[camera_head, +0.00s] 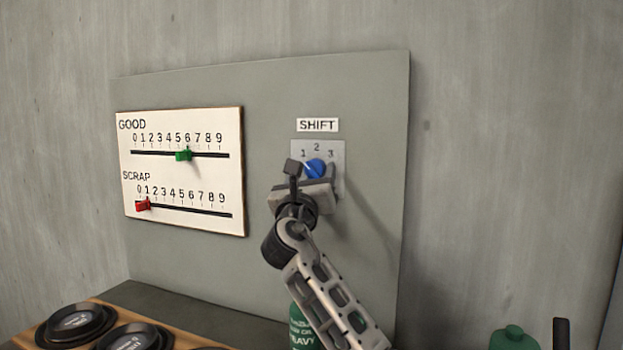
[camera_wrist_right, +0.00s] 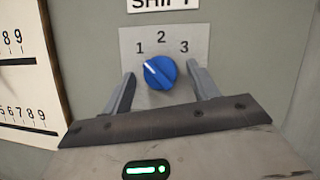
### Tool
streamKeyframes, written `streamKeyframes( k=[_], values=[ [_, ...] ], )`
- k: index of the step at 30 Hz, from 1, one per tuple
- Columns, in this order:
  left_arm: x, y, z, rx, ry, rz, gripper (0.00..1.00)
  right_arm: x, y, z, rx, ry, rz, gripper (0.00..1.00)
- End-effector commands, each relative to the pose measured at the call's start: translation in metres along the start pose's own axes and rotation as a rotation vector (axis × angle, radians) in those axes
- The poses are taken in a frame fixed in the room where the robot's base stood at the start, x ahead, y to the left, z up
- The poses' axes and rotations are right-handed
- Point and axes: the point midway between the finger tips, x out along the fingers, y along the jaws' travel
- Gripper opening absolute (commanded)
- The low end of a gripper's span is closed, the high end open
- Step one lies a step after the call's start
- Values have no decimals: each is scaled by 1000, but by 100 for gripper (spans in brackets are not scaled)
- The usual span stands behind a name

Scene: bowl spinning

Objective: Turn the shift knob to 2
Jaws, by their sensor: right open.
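The blue shift knob (camera_head: 316,168) sits on a grey plate (camera_head: 338,154) marked 1, 2 and 3, below the SHIFT label (camera_head: 317,125). In the right wrist view the knob (camera_wrist_right: 160,72) has a white pointer line aimed up and left, toward the 1. My right gripper (camera_wrist_right: 162,84) is open, with one finger on each side of the knob and a visible gap to it on both sides. In the head view my right gripper (camera_head: 311,170) is in front of the plate and covers its lower part. My left gripper is not in view.
A white board (camera_head: 180,185) with GOOD and SCRAP scales is left of the knob. Its green slider (camera_head: 184,155) is near 6, its red slider (camera_head: 143,204) near 0. Dark round items (camera_head: 75,323) and a green bottle (camera_head: 302,328) stand below.

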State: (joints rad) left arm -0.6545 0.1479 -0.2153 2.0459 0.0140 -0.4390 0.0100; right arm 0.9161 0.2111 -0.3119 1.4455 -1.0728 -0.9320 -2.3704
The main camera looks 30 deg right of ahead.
Motion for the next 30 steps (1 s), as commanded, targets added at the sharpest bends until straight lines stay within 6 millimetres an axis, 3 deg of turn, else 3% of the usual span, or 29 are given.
streamKeyframes(
  k=[6,11,12,22,30],
  values=[
    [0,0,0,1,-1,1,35,0,0,0,0,0,0,60],
    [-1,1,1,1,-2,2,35,0,0,0,0,0,0,18],
    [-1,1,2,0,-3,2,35,0,0,0,0,0,0,15],
    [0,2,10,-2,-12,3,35,-1,1,-2,37,-2,-14,15],
    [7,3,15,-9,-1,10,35,-2,4,-3,186,-13,-79,15]
  ],
)
